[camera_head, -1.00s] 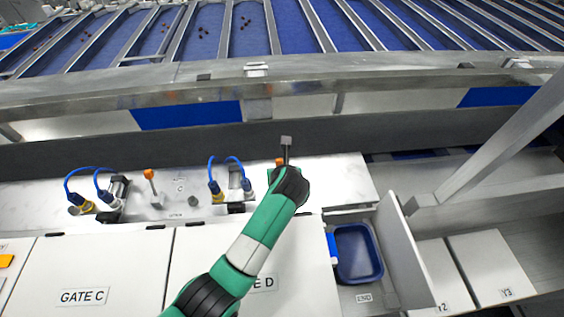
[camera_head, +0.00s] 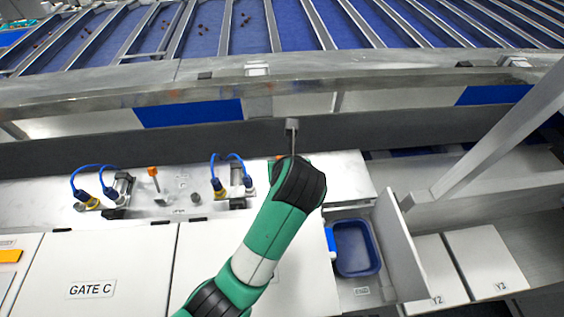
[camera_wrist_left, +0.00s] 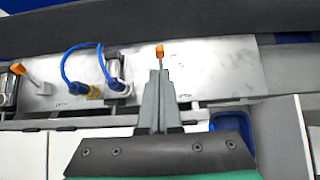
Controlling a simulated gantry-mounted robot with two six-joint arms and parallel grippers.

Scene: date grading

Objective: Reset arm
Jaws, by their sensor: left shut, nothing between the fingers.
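My left arm (camera_head: 268,240), green and black, reaches up from the bottom of the head view over the white panels. Its wrist hides its own fingers there. In the left wrist view my left gripper (camera_wrist_left: 160,78) is shut with nothing between its grey fingers. An orange-tipped lever (camera_wrist_left: 159,50) shows just beyond the fingertips; I cannot tell the gap, but the fingers are not around it. My right gripper is in neither view.
Another orange-tipped lever (camera_head: 153,172) and fittings with blue hoses (camera_head: 94,168) stand on the metal shelf. A blue tray (camera_head: 356,248) sits in a bay right of my arm. A slanted grey post (camera_head: 500,135) rises at right. Blue sorting lanes (camera_head: 290,25) lie behind the rail.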

